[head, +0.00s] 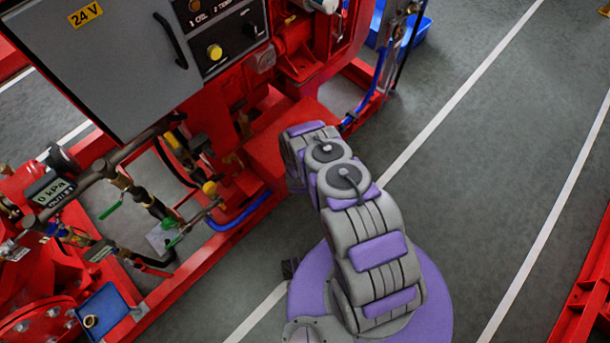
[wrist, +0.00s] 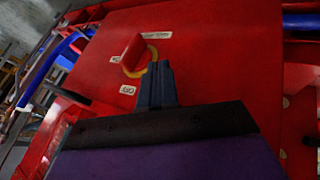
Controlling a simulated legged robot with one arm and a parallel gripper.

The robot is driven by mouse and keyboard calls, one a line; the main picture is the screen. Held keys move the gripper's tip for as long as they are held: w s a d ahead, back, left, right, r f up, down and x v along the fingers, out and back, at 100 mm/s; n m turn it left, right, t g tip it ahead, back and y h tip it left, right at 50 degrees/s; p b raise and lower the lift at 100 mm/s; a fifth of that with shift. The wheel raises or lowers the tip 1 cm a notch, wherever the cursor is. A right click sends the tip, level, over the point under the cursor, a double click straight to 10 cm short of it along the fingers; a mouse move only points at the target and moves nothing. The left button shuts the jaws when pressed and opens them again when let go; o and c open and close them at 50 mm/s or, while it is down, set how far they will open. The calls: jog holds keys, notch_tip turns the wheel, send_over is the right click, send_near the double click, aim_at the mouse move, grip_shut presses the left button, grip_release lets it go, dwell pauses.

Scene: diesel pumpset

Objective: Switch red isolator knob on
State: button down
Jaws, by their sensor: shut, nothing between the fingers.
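The red isolator knob (wrist: 134,54) shows in the wrist view. It is a red handle on a yellow ring, set on a red panel (wrist: 215,45), with small white labels beside it. My gripper (wrist: 158,66) is shut and empty, a dark narrow pair of fingers. Its tips are at the lower right edge of the yellow ring in the picture, just beside the red handle. I cannot tell whether they touch it. In the head view my arm reaches toward the red machine, and the gripper and knob are hidden there.
A grey control box (head: 130,60) with a 24 V label stands on the red pumpset frame at upper left. Gauges, valves and pipes crowd the left side. A blue hose (head: 240,212) runs along the frame. The grey floor (head: 450,190) at right is clear.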

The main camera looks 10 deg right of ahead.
jog(key=w+d, duration=0.1)
jog(key=w+d+f, duration=0.1)
jog(key=w+d+b, duration=0.1)
jog(key=shift+w+d+f, duration=0.2)
jog(key=shift+d+f, duration=0.05)
jog(key=shift+f, duration=0.1)
jog(key=shift+r, duration=0.15)
dwell(0.4)
jog(key=shift+w+d+g+y+p, duration=0.1)
jog(key=shift+g+y+p, duration=0.2)
jog(key=shift+p, duration=0.05)
